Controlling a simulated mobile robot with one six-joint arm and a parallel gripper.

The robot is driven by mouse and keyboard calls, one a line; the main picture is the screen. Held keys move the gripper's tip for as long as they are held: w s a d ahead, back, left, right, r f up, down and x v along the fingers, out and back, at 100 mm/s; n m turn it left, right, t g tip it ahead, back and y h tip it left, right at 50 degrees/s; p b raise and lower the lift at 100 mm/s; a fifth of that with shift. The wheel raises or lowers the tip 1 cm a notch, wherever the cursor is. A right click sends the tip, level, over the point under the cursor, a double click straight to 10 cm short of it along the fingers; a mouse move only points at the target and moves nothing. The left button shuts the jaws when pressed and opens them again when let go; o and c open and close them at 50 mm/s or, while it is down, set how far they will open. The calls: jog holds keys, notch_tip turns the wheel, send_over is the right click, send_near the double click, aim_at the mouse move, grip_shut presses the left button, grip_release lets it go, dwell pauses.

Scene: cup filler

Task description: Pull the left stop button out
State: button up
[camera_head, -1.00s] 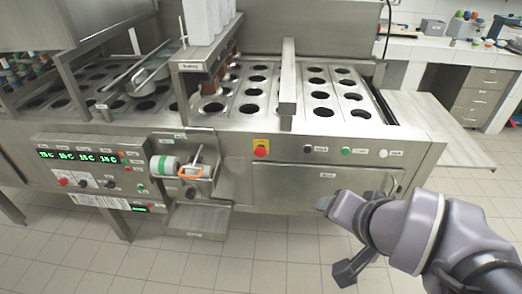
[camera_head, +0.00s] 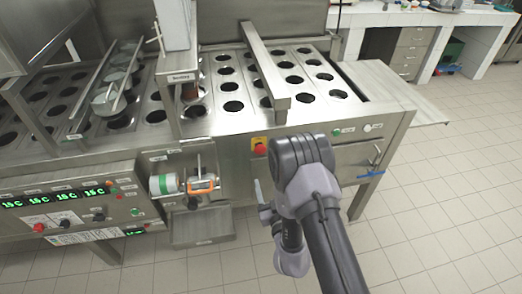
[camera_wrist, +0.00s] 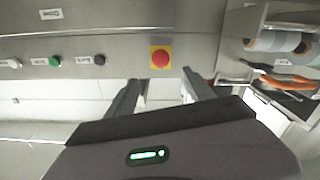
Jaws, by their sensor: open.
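A red stop button on a yellow plate (camera_head: 260,147) sits on the machine's front panel, right of the roll holder. It also shows in the wrist view (camera_wrist: 160,59), ahead of my fingertips. Another red button (camera_head: 39,227) is on the lower left control panel, below green digit displays; which of the two is the left stop button I cannot tell for certain. My gripper (camera_wrist: 160,91) is open and empty, its fingers apart, with a gap before the yellow-plate button. In the head view my arm hides part of the panel right of that button.
A metal tray (camera_head: 202,227) juts out below. Green (camera_wrist: 54,61) and black (camera_wrist: 99,59) buttons are nearby. Tiled floor (camera_head: 440,240) is open at right.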

aim_at(261, 151)
jog(key=b+x, duration=0.1)
jog(key=x, duration=1.2)
jog(key=shift+w+a, duration=0.15)
